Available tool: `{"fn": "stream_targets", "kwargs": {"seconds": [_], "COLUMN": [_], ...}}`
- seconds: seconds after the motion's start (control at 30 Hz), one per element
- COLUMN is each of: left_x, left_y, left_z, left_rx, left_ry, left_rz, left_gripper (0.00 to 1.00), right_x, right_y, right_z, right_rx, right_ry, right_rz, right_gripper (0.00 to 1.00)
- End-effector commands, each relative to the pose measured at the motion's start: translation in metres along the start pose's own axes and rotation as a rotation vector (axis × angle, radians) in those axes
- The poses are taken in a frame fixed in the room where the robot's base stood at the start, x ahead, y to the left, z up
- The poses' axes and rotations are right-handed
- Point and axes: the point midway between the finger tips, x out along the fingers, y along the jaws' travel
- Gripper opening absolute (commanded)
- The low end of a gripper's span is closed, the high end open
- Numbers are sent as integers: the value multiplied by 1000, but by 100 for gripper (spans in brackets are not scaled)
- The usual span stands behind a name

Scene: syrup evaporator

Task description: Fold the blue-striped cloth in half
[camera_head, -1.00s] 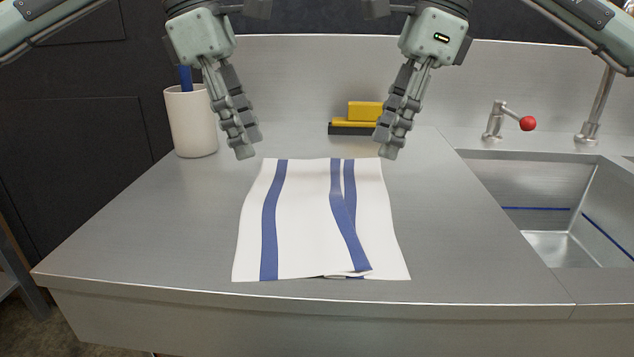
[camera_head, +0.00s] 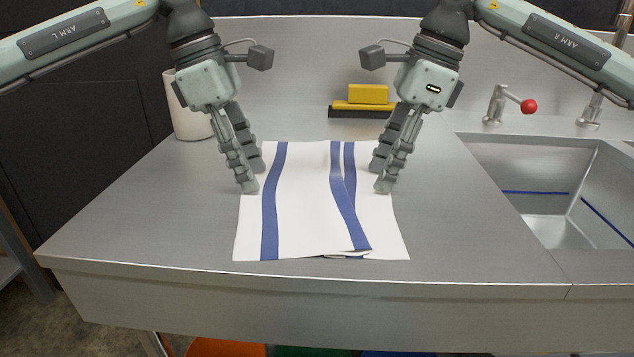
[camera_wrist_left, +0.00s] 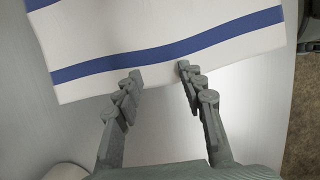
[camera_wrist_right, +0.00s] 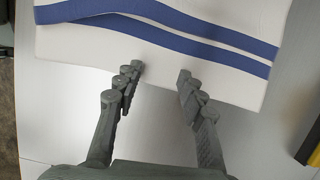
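The white cloth with blue stripes (camera_head: 305,215) lies on the steel counter, with a narrow fold running along its right part near the front edge. My left gripper (camera_head: 255,180) is at the cloth's left edge; in the left wrist view its fingers (camera_wrist_left: 160,75) are apart at the edge, with nothing between them but cloth border and counter. My right gripper (camera_head: 380,178) is at the cloth's right edge; in the right wrist view its fingers (camera_wrist_right: 160,75) are also spread, at the edge near two blue stripes. Whether the fingertips touch the cloth is unclear.
A white cup (camera_head: 190,118) stands at the back left, partly behind my left arm. A yellow-and-black squeegee with a yellow block (camera_head: 366,98) lies at the back. A sink (camera_head: 530,185) with a red-knobbed tap (camera_head: 528,106) is at the right. The counter's front is clear.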

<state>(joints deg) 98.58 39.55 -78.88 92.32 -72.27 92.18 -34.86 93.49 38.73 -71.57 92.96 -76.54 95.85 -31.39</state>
Motion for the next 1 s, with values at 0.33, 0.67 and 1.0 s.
{"fn": "stream_targets", "kwargs": {"seconds": [0.33, 0.67, 1.0], "left_x": [4, 6, 7], "left_y": [0, 0, 0], "left_z": [-1, -1, -1], "left_rx": [0, 0, 0], "left_ry": [1, 2, 2], "left_rz": [-1, -3, -3], "left_gripper": [27, 6, 0], "right_x": [4, 6, 7], "right_y": [0, 0, 0], "right_z": [-1, -2, -2], "right_rx": [1, 1, 1], "right_ry": [1, 1, 2], "right_rz": [1, 2, 3], "right_gripper": [27, 6, 0]}}
